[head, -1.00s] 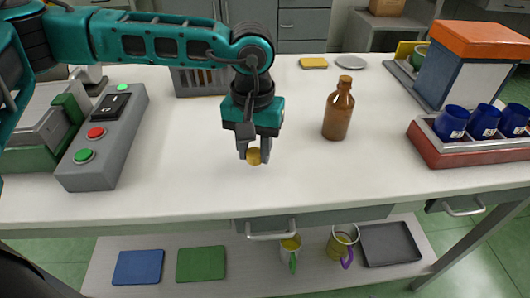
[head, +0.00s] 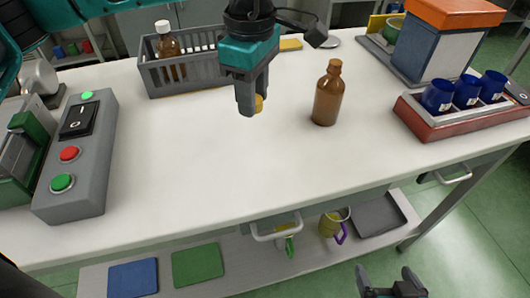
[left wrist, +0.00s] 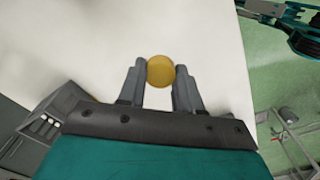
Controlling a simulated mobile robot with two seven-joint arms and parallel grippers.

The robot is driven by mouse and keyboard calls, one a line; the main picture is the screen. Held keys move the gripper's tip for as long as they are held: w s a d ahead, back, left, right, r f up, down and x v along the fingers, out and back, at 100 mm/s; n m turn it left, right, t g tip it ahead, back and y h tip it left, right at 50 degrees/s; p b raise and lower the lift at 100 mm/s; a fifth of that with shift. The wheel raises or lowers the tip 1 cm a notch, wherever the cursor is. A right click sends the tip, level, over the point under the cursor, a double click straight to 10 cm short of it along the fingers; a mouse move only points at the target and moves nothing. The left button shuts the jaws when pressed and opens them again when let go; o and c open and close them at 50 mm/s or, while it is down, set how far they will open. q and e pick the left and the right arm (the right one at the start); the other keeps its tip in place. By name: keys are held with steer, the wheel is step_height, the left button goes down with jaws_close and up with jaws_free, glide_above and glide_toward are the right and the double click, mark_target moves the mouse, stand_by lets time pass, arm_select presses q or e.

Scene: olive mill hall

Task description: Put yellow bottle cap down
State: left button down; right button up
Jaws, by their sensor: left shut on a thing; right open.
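The yellow bottle cap (left wrist: 161,71) is a small round disc between the fingertips of my left gripper (left wrist: 159,76) in the left wrist view. In the head view the cap (head: 259,103) is partly hidden behind the fingers of my left gripper (head: 252,105), which is shut on it. The gripper hangs over the white table (head: 180,150); I cannot tell how high the cap is above the surface. My right gripper (head: 393,283) shows at the bottom edge of the head view, open and empty, in front of the table.
A brown bottle (head: 328,95) stands right of my left gripper. A grey crate (head: 200,72) holding a white-capped bottle (head: 168,48) is behind it. A button box (head: 75,150) stands left, a red tray with blue cups (head: 437,128) right. The table's front middle is clear.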

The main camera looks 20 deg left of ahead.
mark_target(267, 158)
arm_select(q)
step_height(267, 158, up, 9)
steer(key=d+n, duration=0.3)
steer(key=n, duration=1.4)
steer(key=f, duration=1.3)
steer(key=s+f, duration=0.1)
steer(key=f, duration=0.5)
steer(key=shift+a+f+b, duration=0.1)
steer(key=shift+f+b, duration=0.2)
steer(key=shift+f, duration=0.25)
steer(key=c, duration=0.8)
jaws_free()
steer(key=shift+r, duration=0.1)
step_height(267, 158, up, 12)
steer(key=shift+r+p, duration=0.15)
steer(key=shift+p, duration=0.15)
